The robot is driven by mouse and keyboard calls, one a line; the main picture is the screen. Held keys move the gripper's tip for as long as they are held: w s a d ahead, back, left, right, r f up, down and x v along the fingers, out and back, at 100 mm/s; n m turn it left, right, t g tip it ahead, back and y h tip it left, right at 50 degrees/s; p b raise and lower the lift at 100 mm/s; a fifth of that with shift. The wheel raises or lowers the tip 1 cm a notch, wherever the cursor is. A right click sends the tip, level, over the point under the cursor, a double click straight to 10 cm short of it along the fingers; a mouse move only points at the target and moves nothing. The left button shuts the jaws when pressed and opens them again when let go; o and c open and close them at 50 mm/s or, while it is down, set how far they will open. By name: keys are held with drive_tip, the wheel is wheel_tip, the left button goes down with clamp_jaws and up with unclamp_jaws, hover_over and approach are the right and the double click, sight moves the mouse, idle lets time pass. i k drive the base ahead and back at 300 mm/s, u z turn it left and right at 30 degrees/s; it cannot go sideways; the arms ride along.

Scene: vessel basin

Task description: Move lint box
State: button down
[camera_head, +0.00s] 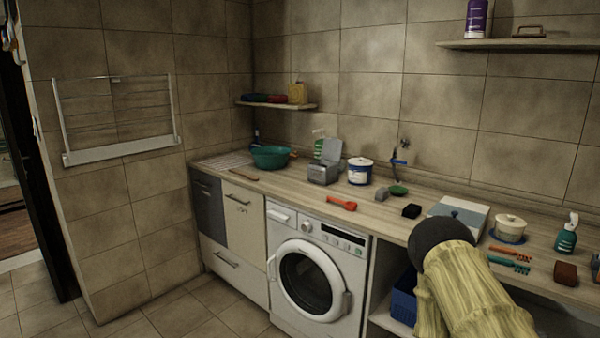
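I cannot tell for sure which thing is the lint box. A small grey box (323,174) with its lid raised stands on the wooden counter (300,190), between the green basin and a white-and-blue tub. A wider pale box with a blue-grey top (444,208) lies further right on the counter, partly hidden by a dark round shape and a yellow striped body in the foreground. That foreground shape may be part of my arm. No gripper fingers show, so my gripper is not in view.
A green basin (271,156), a white-and-blue tub (360,171), a red tool (342,203), a black block (411,211), a lidded pot (509,228) and a teal bottle (567,235) stand along the counter. A washing machine (317,275) is below. Bare counter shows between the red tool and black block.

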sight(317, 174)
drive_tip(key=u, duration=0.7)
drive_tip(key=i, duration=0.6)
drive_tip(key=u, duration=0.6)
drive_tip(key=i, duration=0.7)
drive_tip(key=z, duration=0.7)
drive_tip(key=i, duration=0.6)
drive_tip(key=z, duration=0.75)
